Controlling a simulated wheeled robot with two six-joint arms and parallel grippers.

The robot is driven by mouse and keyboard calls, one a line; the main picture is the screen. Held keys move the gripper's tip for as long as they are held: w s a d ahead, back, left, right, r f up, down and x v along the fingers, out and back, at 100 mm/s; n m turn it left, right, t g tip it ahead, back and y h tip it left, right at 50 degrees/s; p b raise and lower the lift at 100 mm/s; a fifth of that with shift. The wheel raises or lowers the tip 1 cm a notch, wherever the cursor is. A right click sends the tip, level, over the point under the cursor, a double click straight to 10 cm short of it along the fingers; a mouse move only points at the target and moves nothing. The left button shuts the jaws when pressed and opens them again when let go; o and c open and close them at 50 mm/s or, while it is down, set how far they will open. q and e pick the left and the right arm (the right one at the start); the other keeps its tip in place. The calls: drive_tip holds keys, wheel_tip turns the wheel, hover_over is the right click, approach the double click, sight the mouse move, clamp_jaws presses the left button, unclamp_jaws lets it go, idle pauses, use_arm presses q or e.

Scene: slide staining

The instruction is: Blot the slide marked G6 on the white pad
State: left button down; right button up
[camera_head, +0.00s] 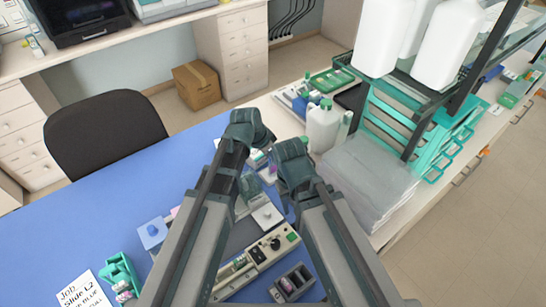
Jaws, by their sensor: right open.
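My right arm comes in from the bottom right. Its gripper (269,174) is open, beside small items on the blue bench top, partly covered by its own wrist. My left arm comes in from the bottom left, and its wrist (250,130) lies just left of and beyond the right one. The left fingers are hidden, so their state does not show. A white square piece (267,216) lies between my arms; I cannot tell whether it is the white pad. No slide marked G6 can be made out.
A long device with a green button (291,237) and a dark compartment box (293,284) stand between my arms. White jugs (322,128) stand right.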

use_arm(q)
drive_tip(key=shift+r, duration=0.1)
wheel_tip(320, 180, up, 6)
drive_tip(key=p, duration=0.6)
use_arm(e)
wheel_tip(320, 180, up, 6)
